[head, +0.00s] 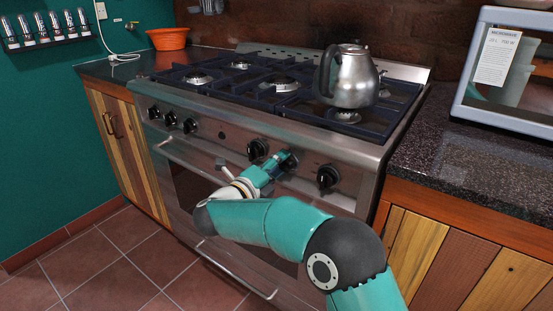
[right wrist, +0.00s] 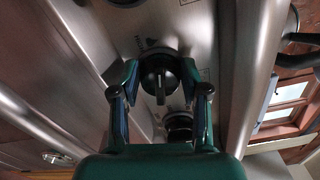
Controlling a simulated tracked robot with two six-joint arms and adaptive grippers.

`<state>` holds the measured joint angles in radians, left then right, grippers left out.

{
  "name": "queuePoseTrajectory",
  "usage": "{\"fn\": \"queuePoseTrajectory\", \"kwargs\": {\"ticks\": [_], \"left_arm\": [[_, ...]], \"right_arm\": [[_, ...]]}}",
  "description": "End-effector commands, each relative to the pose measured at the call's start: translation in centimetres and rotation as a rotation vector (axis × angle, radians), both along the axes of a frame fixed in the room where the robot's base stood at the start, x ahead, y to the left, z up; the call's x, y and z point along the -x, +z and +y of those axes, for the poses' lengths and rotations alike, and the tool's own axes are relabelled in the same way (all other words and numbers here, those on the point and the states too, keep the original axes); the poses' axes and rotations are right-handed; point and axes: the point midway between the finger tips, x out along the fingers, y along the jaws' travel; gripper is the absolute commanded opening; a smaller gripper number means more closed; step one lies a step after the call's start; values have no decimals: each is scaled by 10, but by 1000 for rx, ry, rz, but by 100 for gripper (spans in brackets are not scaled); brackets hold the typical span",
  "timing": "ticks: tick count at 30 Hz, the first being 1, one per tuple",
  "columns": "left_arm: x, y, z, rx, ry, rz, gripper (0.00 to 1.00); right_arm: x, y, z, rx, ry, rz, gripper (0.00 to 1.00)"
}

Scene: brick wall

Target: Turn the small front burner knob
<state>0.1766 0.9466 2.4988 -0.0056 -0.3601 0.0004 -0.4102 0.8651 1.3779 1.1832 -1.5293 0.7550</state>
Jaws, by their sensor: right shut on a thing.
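My right gripper (head: 282,164) is at the stove's front panel, on the middle knob of the right-hand group. In the right wrist view its two fingers (right wrist: 160,74) stand on either side of a black round knob (right wrist: 160,86) with a raised grip bar, and are shut on it. In the head view the gripper mostly hides this knob. A black knob (head: 257,150) sits just left of it, and another (head: 327,177) sits to its right. A further knob (right wrist: 180,126) shows close by in the right wrist view. My left gripper is not in view.
A metal kettle (head: 352,76) stands on the stove's right grate. Three more knobs (head: 170,118) are on the panel's left part. An oven handle (head: 205,170) runs below the panel. A microwave (head: 505,70) sits on the right counter (head: 455,165).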

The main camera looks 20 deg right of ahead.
Motion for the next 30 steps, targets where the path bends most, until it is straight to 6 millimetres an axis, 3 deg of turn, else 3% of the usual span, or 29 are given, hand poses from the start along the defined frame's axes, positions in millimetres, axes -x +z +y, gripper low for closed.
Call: {"fn": "queuePoseTrajectory", "kwargs": {"ticks": [10,29,30], "left_arm": [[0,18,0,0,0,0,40],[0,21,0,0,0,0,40],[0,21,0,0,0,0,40]], "right_arm": [[-2,1,-1,126,2,154,10],[-2,-1,0,159,4,198,10],[-2,-1,0,159,4,198,50]]}}
